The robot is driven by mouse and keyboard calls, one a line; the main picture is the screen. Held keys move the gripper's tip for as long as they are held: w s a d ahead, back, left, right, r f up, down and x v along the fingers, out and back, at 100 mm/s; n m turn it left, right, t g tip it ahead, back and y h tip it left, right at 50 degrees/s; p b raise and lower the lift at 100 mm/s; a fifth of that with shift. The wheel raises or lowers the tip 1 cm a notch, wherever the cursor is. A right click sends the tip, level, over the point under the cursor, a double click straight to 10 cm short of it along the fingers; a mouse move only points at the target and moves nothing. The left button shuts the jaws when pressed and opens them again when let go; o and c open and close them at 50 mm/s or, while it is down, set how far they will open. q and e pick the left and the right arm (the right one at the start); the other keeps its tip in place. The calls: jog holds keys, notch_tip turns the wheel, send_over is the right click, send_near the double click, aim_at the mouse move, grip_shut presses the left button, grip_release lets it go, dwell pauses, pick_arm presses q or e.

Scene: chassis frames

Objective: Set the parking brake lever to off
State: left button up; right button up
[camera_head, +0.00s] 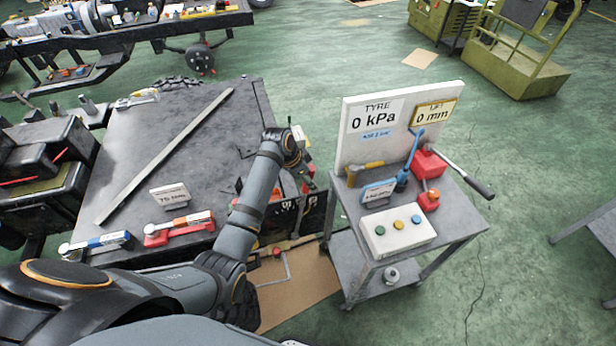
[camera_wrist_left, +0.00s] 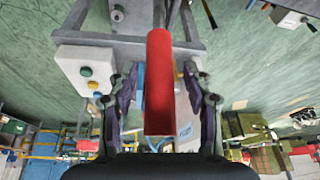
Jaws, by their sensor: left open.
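A red bar-shaped grip (camera_wrist_left: 159,100), which looks like the handle of the parking brake lever, fills the middle of the left wrist view. My left gripper (camera_wrist_left: 161,72) is open, with one finger on each side of the red grip and visible gaps to it. A dark rod shows beyond the far end of the grip. In the head view my left arm reaches between the dark workbench and the grey cart. Its gripper is mostly hidden behind the wrist there, so the lever cannot be made out clearly. My right gripper is not in view.
The grey cart (camera_head: 447,231) stands close on the right, with a white button box (camera_head: 397,232), a red jack-like device (camera_head: 428,164) with a long handle, and a display board (camera_head: 367,142). The dark workbench (camera_head: 130,125) holds torque wrenches (camera_head: 180,229) and a long bar (camera_head: 165,155).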

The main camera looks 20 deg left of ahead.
pick_arm(q)
jog(key=shift+f, duration=0.25)
jog(key=shift+c, duration=0.2)
grip_shut()
